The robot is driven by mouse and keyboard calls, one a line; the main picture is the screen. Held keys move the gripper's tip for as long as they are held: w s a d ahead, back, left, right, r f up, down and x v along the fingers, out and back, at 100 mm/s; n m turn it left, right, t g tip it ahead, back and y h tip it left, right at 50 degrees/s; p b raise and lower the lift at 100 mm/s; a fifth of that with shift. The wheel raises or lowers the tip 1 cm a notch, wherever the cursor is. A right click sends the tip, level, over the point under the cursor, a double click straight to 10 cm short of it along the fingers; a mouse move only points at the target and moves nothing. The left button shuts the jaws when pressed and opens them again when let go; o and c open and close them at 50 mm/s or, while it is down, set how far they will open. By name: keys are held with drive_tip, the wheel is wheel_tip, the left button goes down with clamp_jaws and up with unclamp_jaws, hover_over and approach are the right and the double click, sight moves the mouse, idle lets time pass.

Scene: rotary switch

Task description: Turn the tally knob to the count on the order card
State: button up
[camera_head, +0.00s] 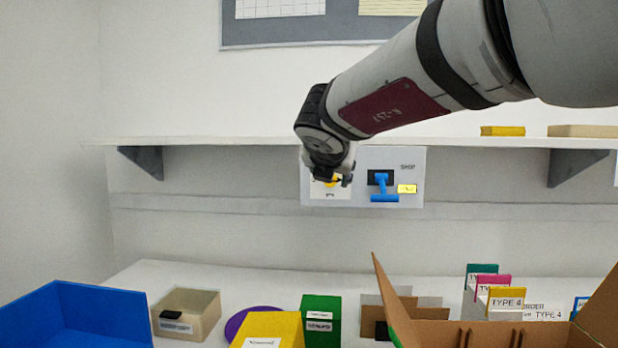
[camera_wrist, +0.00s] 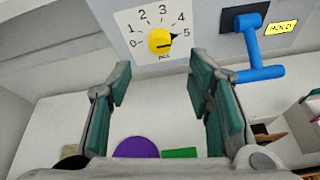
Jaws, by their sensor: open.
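The tally knob (camera_wrist: 160,41) is yellow, on a white dial plate (camera_wrist: 133,27) marked 0 to 5 with "pcs" below. Its dark pointer is at the right, towards the 5. In the head view the knob is mostly hidden behind my gripper (camera_head: 333,178). In the wrist view my gripper (camera_wrist: 160,75) is open, its two green-padded fingers wide apart and nothing between them. The knob appears just beyond the fingertips, roughly centred between them; I see no contact. I cannot make out an order card with a readable count.
Right of the dial, on the same grey panel (camera_head: 416,165), is a blue lever (camera_head: 382,186) beside a yellow "HOLD" tag (camera_wrist: 281,27). A shelf (camera_head: 230,141) runs above.

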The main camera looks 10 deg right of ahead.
drive_tip(key=shift+v, duration=2.15)
